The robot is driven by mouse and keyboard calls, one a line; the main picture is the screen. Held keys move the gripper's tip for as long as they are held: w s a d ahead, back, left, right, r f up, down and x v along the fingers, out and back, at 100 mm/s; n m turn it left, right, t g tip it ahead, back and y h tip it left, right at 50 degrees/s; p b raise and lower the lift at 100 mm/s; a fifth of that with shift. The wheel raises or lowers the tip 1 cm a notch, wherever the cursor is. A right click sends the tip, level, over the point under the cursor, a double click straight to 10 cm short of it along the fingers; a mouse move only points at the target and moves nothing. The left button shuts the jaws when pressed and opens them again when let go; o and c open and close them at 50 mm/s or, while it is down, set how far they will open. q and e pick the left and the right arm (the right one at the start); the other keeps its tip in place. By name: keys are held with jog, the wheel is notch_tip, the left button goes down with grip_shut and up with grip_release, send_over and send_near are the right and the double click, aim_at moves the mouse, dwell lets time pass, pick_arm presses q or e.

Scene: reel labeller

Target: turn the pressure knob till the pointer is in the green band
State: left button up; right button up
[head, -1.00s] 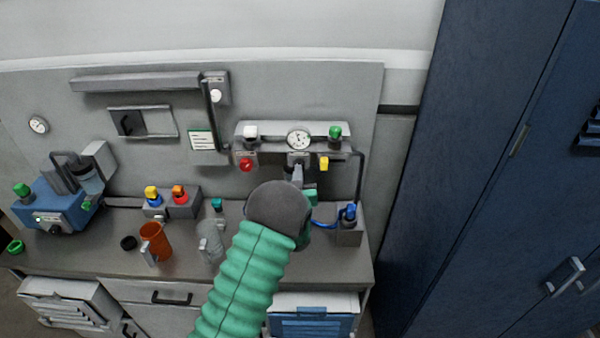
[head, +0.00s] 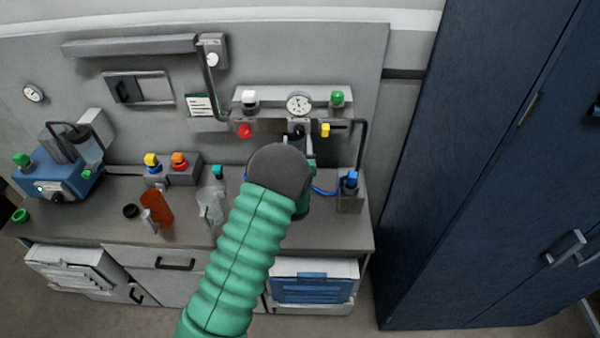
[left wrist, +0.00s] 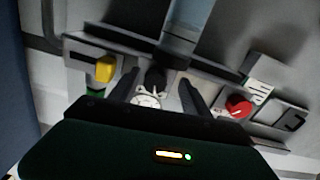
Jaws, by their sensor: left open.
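The pressure gauge (head: 299,103) is a round white dial on the grey wall unit; its pointer and green band are too small to read. The black knob (head: 297,131) sits just below it. In the left wrist view the knob (left wrist: 156,80) and part of the gauge (left wrist: 147,99) show between my fingers. My left gripper (head: 303,141) is at the unit, partly hidden behind its own dark wrist. In the left wrist view, the left gripper (left wrist: 156,92) is open, with one finger on each side of the knob; contact cannot be told. My right gripper is out of view.
A red knob (head: 244,131) and a yellow knob (head: 325,130) flank the black knob. White (head: 249,97) and green (head: 337,98) knobs stand above. A blue-topped box (head: 350,190) and a clear jug (head: 211,203) are on the bench below.

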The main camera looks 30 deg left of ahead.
pick_arm(q)
jog(key=b+v, duration=0.2)
jog(key=v, duration=1.5)
jog(key=shift+s+d+f, duration=0.15)
jog(key=shift+s+d, duration=0.05)
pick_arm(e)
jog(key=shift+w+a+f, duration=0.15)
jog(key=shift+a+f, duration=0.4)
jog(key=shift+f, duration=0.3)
